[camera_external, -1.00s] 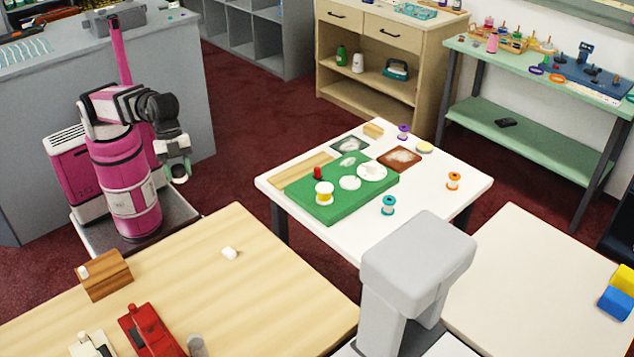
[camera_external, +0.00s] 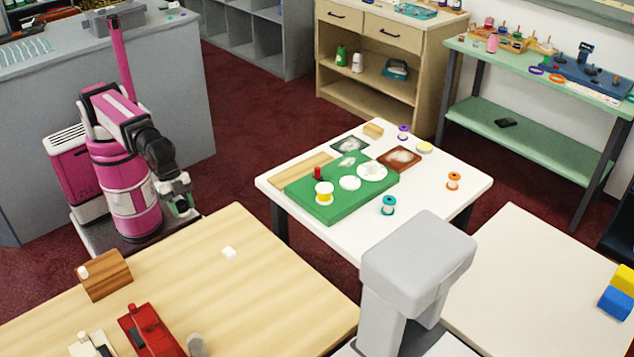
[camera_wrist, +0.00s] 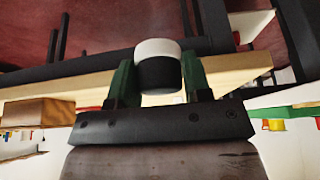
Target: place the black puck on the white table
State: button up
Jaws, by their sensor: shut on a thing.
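In the wrist view, my gripper (camera_wrist: 160,84) is shut on the black puck (camera_wrist: 160,76), with its two green fingers on either side. The puck has a dark side and a pale white end. In the external view, my gripper (camera_external: 181,206) hangs low beside my base, near the back left edge of the wooden table; the puck is hard to make out there. The white table (camera_external: 435,200) stands in the middle, to the right of my gripper and well apart from it.
A green board (camera_external: 340,209) with pale discs covers the white table's left part. A teal spool (camera_external: 388,205) and an orange spool (camera_external: 453,180) stand there, with bare surface between. The wooden table (camera_external: 270,290) lies in front of me. A cream table (camera_external: 540,270) is at right.

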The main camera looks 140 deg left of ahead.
jog(key=shift+m+h, duration=0.3)
jog(key=shift+m, duration=0.2)
jog(key=w+d+r, duration=0.1)
jog(key=w, duration=0.3)
jog(key=w+r, duration=0.2)
jog(key=w, duration=0.3)
jog(key=w+d+r, duration=0.1)
jog(key=w+r, duration=0.1)
jog(key=w, duration=0.2)
jog(key=shift+w+d+r, duration=0.2)
jog(key=shift+w+d, duration=0.1)
jog(key=shift+d, duration=0.05)
jog(key=w+d+r+m, duration=0.1)
jog(key=w+d+r, duration=0.15)
jog(key=w, duration=0.35)
jog(key=w+d+r, duration=0.1)
jog(key=w+r, duration=0.3)
jog(key=w, duration=0.1)
send_over(181, 303)
jog(key=s, duration=0.1)
jog(key=f, duration=0.6)
jog(key=shift+s+a+f, duration=0.2)
jog(key=shift+a+f, duration=0.05)
jog(key=shift+f, duration=0.1)
jog(key=shift+d+f, duration=0.1)
jog(key=shift+f, duration=1.95)
jog(key=shift+f, duration=0.1)
jog(key=o, duration=1)
